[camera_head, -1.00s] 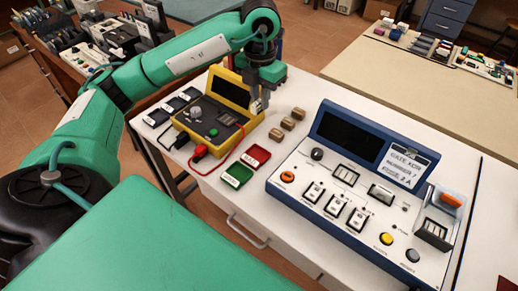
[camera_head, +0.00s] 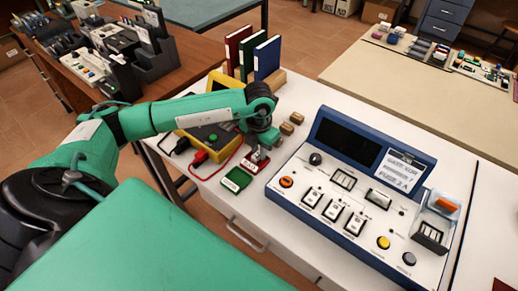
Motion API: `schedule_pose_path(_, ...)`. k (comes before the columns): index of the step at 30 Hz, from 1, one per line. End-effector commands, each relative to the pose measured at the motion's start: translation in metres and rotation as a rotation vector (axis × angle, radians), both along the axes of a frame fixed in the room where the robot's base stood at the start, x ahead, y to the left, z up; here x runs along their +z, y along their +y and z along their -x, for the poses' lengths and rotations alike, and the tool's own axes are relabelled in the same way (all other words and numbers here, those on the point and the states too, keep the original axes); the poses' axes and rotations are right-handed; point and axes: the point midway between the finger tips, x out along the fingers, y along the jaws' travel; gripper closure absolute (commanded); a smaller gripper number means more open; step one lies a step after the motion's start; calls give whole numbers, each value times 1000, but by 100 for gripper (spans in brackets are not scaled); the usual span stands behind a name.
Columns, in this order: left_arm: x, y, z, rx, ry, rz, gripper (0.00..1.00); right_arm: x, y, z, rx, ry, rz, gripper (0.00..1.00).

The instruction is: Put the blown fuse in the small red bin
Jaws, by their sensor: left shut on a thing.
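The small red bin (camera_head: 248,167) sits on the white table, just behind the small green bin (camera_head: 236,180). My left gripper (camera_head: 259,155) points down over the red bin and covers part of it. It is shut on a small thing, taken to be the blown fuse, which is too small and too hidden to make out. I cannot tell how high the fingertips are above the bin. My right gripper is not in view.
The yellow tester (camera_head: 222,144) with its red and black leads stands left of the bins, partly behind my arm. Small brown blocks (camera_head: 288,128) lie behind. A blue-framed console (camera_head: 348,205) stands close on the right. Upright books (camera_head: 266,57) stand at the back.

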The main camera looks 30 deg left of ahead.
Motion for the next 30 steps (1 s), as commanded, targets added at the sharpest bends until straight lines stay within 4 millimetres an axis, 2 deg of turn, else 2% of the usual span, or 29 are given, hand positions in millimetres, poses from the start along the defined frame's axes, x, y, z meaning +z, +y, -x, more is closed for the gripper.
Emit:
schedule_pose_path(11,-6,0,0,0,-1,0,100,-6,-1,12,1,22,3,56)
schedule_pose_path(12,-6,0,0,0,-1,0,81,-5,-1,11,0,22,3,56)
schedule_pose_path(13,-5,0,0,0,-1,0,75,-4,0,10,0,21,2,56)
schedule_pose_path(14,-5,0,0,0,-1,0,74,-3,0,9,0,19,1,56)
schedule_pose_path(24,-1,0,0,1,-1,0,74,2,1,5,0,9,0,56)
schedule_pose_path(26,3,0,-1,0,-3,0,74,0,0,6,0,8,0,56)
schedule_pose_path(30,28,1,-1,1,-6,-1,74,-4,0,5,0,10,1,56)
